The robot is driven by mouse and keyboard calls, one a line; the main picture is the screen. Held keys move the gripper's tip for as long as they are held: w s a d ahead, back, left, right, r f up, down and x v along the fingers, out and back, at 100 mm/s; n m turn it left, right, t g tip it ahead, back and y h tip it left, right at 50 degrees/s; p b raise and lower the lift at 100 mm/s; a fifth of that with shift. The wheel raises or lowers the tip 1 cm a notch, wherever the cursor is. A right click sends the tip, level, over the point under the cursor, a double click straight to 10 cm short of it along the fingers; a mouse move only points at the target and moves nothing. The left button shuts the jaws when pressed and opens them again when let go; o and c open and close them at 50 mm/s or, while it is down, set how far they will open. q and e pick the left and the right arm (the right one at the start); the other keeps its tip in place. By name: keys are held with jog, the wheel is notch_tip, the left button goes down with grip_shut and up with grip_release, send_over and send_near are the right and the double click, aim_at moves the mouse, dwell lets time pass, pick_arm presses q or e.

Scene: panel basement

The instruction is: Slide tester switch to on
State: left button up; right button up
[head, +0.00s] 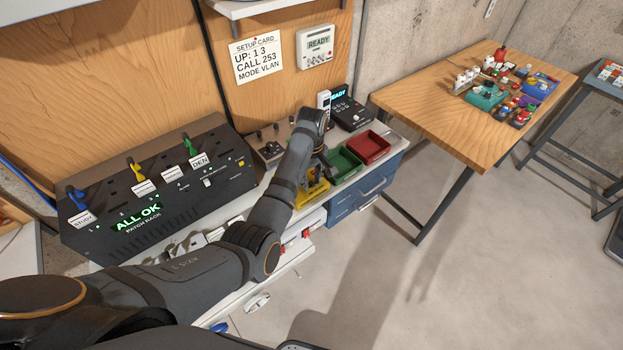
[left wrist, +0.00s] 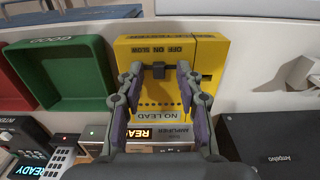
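The yellow tester (head: 316,194) is on the bench, partly hidden behind my left arm in the head view. In the left wrist view the tester (left wrist: 210,48) fills the middle, with the upside-down marking OFF ON SLOW, a dark slider switch (left wrist: 158,71) and a NO LEAD label (left wrist: 166,115). My left gripper (left wrist: 158,72) is open over the tester, one finger on each side of the switch, with a gap showing on both sides. I cannot tell how far above the face the fingertips are. My right gripper is in neither view.
A green bin (head: 345,160) and a red bin (head: 368,147) stand beside the tester. The patch rack (head: 160,185), showing ALL OK, is on the left. Small devices (head: 350,113) stand behind. A wooden table (head: 430,92) with parts is at the right.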

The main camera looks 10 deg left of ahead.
aim_at(311, 183)
pick_arm(q)
notch_tip(311, 183, up, 8)
jog(key=shift+f, duration=0.2)
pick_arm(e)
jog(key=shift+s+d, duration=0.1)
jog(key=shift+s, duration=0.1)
pick_arm(q)
jog(key=shift+f, duration=0.1)
